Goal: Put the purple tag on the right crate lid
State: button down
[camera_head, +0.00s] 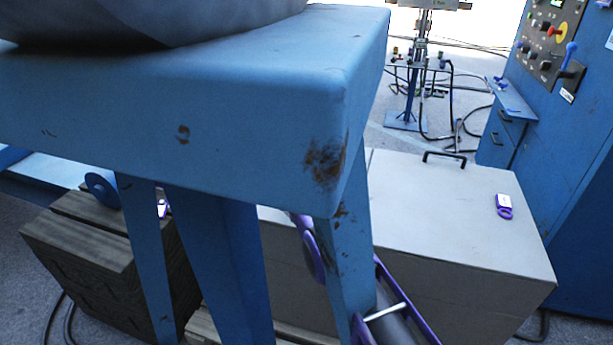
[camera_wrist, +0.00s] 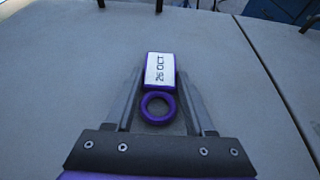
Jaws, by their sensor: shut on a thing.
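My gripper (camera_wrist: 160,82) shows in the wrist view, shut on a purple tag (camera_wrist: 148,86) with a white label reading "26 OCT" and a ring toward the palm. It is over a grey crate lid (camera_wrist: 60,80); I cannot tell if the tag touches it. A seam right of the gripper separates this lid from the right crate lid (camera_wrist: 262,42). In the head view the right crate lid (camera_head: 430,215) bears another purple tag (camera_head: 504,206) with a white label. My gripper is hidden there behind the blue table; only parts of my purple arm show.
The blue table (camera_head: 180,110) with its legs blocks much of the head view. Wooden crates (camera_head: 80,245) stand at left, with a small purple and white thing (camera_head: 163,208) by them. A black handle (camera_head: 445,155) is at the right lid's back. A blue control cabinet (camera_head: 570,150) stands at right.

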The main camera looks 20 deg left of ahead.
jog(key=shift+f, duration=0.1)
jog(key=shift+c, duration=1.3)
grip_release()
jog(key=shift+r, duration=0.2)
